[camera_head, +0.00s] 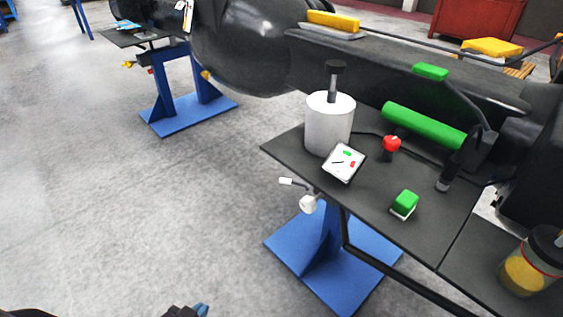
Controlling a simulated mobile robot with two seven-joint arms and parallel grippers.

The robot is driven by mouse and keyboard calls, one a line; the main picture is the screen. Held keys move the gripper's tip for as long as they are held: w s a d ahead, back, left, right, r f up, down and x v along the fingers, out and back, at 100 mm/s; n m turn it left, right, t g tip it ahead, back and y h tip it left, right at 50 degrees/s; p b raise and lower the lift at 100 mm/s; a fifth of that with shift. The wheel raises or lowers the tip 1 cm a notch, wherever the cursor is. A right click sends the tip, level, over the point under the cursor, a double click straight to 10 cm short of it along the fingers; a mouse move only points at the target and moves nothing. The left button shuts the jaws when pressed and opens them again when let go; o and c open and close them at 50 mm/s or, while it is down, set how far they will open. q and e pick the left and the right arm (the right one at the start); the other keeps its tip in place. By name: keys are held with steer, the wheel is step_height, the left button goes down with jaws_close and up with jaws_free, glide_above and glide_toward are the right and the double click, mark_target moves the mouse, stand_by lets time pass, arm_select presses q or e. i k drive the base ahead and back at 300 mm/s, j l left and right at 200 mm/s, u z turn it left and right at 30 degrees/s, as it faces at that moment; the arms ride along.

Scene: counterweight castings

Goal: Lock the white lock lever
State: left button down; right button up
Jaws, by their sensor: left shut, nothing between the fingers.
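A white lock lever (308,204) sits under the front left edge of the dark work table (400,222), near the top of its blue stand. A thin rod with a small white tip (286,181) sticks out to the left just above it; I cannot tell how the two parts join or whether the lever is locked. My left gripper (187,311) shows only in part at the bottom edge, shut and empty, over the floor and well apart from the lever. My right gripper is not in view.
On the table stand a white cylinder (328,125), a white panel (344,162), a red knob (391,144), a green block (406,201) and a yellow-filled jar (528,264). The blue stand's foot (290,250) spreads below.

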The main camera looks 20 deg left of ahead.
mark_target(287, 181)
steer(key=i+j, duration=0.3)
steer(key=j, duration=0.15)
steer(key=i+j+z, duration=0.1)
steer(key=i+j, duration=0.45)
steer(key=j, duration=0.3)
steer(key=i+j+z, duration=0.1)
steer(key=i+j, duration=0.15)
steer(key=j, duration=0.2)
